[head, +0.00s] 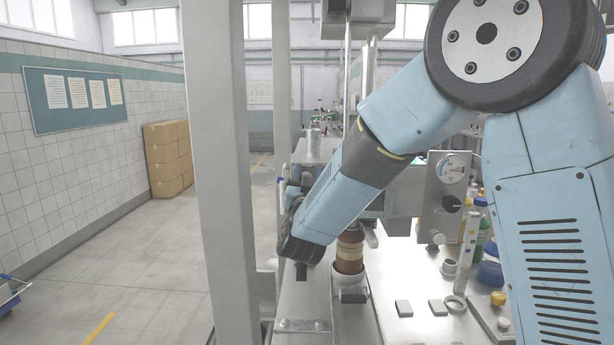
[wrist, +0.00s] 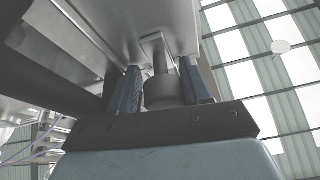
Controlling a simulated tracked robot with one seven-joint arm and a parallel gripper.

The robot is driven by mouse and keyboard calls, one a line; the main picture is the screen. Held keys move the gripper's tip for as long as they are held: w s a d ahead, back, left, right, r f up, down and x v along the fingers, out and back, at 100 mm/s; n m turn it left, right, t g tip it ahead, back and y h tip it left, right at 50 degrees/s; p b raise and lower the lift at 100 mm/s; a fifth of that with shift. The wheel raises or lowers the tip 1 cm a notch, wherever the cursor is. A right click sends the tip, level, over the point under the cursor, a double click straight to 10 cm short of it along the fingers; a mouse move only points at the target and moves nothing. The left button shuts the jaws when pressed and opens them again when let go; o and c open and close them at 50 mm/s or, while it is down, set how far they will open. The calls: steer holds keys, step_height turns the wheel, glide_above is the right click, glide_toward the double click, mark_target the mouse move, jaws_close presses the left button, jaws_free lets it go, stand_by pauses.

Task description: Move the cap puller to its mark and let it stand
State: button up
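My gripper shows in the wrist view (wrist: 163,88), seen from below and pointing upward. Its two blue-grey fingers stand on either side of a grey cylinder (wrist: 163,93) with a thin stem running up towards a small plate. I cannot tell whether the fingers touch the cylinder, or whether it is the cap puller. In the head view my gripper is mostly hidden behind my forearm; only bluish parts (head: 291,187) show left of it. I cannot make out the cap puller or its mark with certainty in either view.
A brown bottle (head: 349,252) stands in a white cup holder just right of my wrist. Small grey blocks (head: 404,308) and a ring (head: 455,304) lie on the bench. A gauge panel (head: 446,190) and bottles stand at right. A steel post (head: 222,170) rises at left.

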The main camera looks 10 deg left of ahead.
steer(key=shift+s+a, duration=0.1)
steer(key=shift+c, duration=0.6)
jaws_close()
